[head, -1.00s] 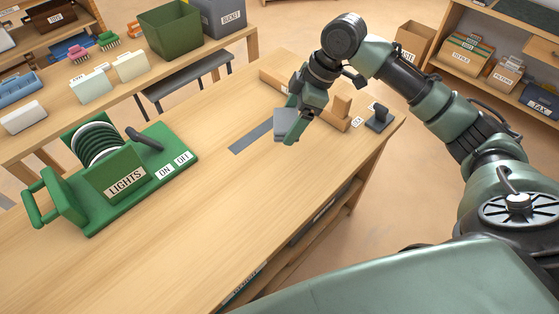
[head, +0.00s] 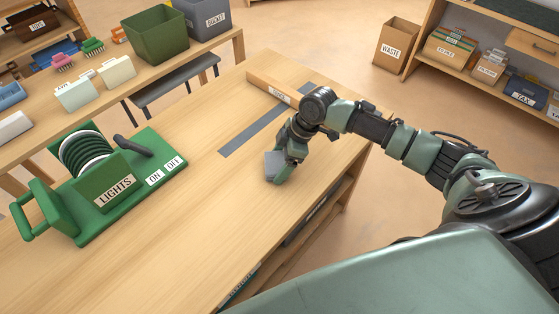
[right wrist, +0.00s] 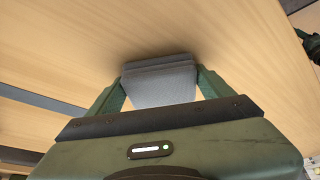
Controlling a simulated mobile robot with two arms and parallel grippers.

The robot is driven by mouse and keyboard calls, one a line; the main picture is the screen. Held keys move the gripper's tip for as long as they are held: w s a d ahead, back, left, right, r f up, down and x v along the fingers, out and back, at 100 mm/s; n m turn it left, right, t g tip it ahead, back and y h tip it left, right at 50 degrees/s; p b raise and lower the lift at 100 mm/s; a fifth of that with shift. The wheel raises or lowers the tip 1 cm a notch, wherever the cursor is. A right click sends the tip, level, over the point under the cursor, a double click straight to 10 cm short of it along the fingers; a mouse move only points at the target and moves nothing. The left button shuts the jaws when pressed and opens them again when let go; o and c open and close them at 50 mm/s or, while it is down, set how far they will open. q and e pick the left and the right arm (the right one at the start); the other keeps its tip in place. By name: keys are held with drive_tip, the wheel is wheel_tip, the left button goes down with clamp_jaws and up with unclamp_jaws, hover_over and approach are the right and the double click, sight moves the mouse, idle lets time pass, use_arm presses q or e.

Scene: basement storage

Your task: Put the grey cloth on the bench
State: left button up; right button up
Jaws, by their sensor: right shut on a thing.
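The grey cloth (head: 272,164) is a small folded stack. In the right wrist view the cloth (right wrist: 160,82) sits between the two green fingers of my right gripper (right wrist: 160,90). In the head view my right gripper (head: 282,170) is shut on it, low over the bench (head: 200,220), near its right edge. I cannot tell whether the cloth touches the bench top.
A green lights switch unit (head: 110,185) stands at the bench's left. A dark strip (head: 265,121) lies on the bench, with a long wooden box (head: 275,87) at the far end. Bench top around the cloth is clear.

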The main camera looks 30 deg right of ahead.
drive_tip(key=o, duration=1.1)
drive_tip(key=v, duration=1.2)
drive_tip(key=shift+r+b, duration=0.1)
drive_tip(key=shift+b, duration=0.2)
